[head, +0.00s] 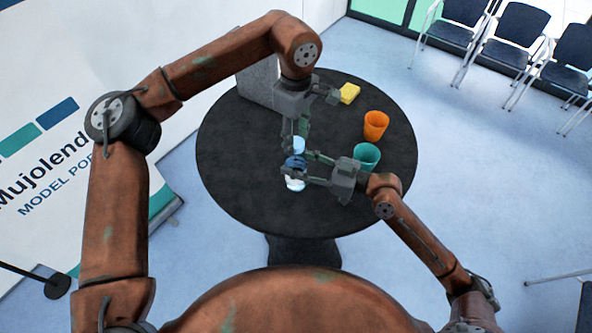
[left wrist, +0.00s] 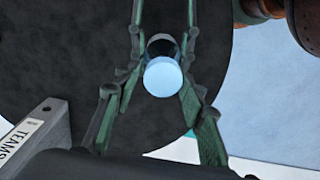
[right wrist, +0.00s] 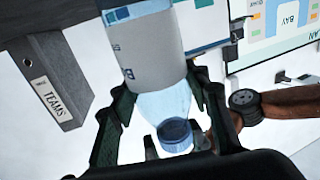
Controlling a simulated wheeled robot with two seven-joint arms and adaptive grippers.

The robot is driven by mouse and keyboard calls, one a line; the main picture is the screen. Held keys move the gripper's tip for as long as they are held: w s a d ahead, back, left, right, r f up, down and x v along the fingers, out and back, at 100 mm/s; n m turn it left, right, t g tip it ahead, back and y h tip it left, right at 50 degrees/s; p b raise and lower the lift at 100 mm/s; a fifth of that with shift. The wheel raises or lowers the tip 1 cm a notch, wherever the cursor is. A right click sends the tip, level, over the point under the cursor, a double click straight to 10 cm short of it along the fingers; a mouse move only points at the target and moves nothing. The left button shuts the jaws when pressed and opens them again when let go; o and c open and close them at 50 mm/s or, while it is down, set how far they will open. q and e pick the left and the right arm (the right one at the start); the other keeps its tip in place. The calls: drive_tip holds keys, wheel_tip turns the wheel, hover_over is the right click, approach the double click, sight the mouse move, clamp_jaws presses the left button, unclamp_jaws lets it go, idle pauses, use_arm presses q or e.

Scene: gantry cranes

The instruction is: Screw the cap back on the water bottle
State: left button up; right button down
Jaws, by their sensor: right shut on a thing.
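The water bottle (head: 295,184) stands near the middle of the round table, with a white label and a clear neck. My right gripper (head: 308,168) is shut on it from the side; the right wrist view shows the bottle (right wrist: 148,50) between its fingers. The blue cap (right wrist: 175,133) is at the neck end; I cannot tell how firmly it sits. My left gripper (head: 296,148) points down over the bottle's top. In the left wrist view its fingers (left wrist: 164,50) are apart on both sides of a light blue round top, with a gap visible. The fingers partly hide the neck.
On the black round table (head: 235,160) are a teal cup (head: 367,157) close to my right gripper, an orange cup (head: 376,126), a yellow sponge (head: 349,93) and a grey binder (head: 258,83) at the back. The table's left side is clear. Chairs stand far off.

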use_arm(q)
drive_tip(key=o, duration=0.3)
wheel_tip(320, 180, up, 12)
use_arm(e)
drive_tip(key=shift+w, duration=0.1)
idle(0.5)
drive_tip(key=c, duration=1)
unclamp_jaws()
drive_tip(key=shift+d, duration=0.1)
drive_tip(key=v, duration=1.2)
